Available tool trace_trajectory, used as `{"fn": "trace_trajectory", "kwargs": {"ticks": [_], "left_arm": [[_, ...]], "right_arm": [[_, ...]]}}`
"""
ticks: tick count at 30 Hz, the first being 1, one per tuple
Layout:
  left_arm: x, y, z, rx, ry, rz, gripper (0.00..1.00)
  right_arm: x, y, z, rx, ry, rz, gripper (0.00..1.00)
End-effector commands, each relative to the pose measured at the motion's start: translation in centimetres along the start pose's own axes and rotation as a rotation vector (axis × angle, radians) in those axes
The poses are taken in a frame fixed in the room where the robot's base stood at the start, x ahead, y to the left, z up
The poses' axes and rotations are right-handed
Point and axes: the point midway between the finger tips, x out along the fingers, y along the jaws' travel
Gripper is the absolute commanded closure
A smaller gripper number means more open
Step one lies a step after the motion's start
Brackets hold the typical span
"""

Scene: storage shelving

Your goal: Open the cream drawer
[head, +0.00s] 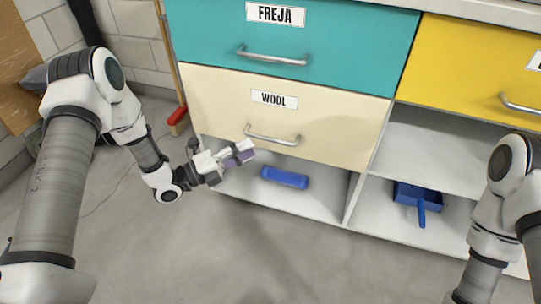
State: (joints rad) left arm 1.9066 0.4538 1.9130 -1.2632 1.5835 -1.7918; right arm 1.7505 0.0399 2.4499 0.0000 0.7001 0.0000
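The cream drawer (330,118) is labelled WOOL and sits below the teal drawer in the head view. Its front looks flush with the unit, so it appears shut. My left gripper (246,152) is just left of and slightly below the handle's left end. I cannot tell whether it touches the handle, and the gap between its fingers does not show clearly. My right arm comes in at the right edge; its gripper is out of the picture.
A teal drawer (340,35) labelled FREJA is above, a yellow drawer (460,65) to the right. A blue dustpan (418,197) lies on the right shelf. A red brush (177,122) stands left. The floor in front is clear.

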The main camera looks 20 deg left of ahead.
Motion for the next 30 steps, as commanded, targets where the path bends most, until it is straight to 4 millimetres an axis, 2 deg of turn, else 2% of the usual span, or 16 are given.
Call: {"fn": "trace_trajectory", "kwargs": {"ticks": [10, 14, 20, 23, 24, 30], "left_arm": [[6.2, 0.1, -0.1, 0.002, 0.005, 0.000, 0.63], [7.2, -0.1, -0.1, 0.001, 0.002, 0.001, 0.63], [7.2, -0.2, 0.0, 0.000, 0.001, 0.001, 0.63], [7.2, -0.2, 0.0, -0.001, 0.001, 0.001, 0.95], [7.2, -0.2, 0.0, -0.001, 0.001, 0.001, 1.00], [7.2, -0.2, 0.0, -0.001, 0.001, 0.001, 1.00]], "right_arm": [[2.4, 0.0, 0.0, 0.000, -0.001, 0.000, 0.28], [2.6, 0.0, 0.0, 0.000, -0.001, 0.000, 0.28], [2.5, 0.0, 0.0, 0.000, -0.001, 0.000, 0.28], [2.5, 0.0, 0.0, 0.000, -0.001, 0.000, 0.28], [2.5, 0.0, 0.0, 0.000, 0.000, 0.000, 0.28], [2.5, 0.0, 0.0, 0.000, -0.001, 0.000, 0.28]]}}
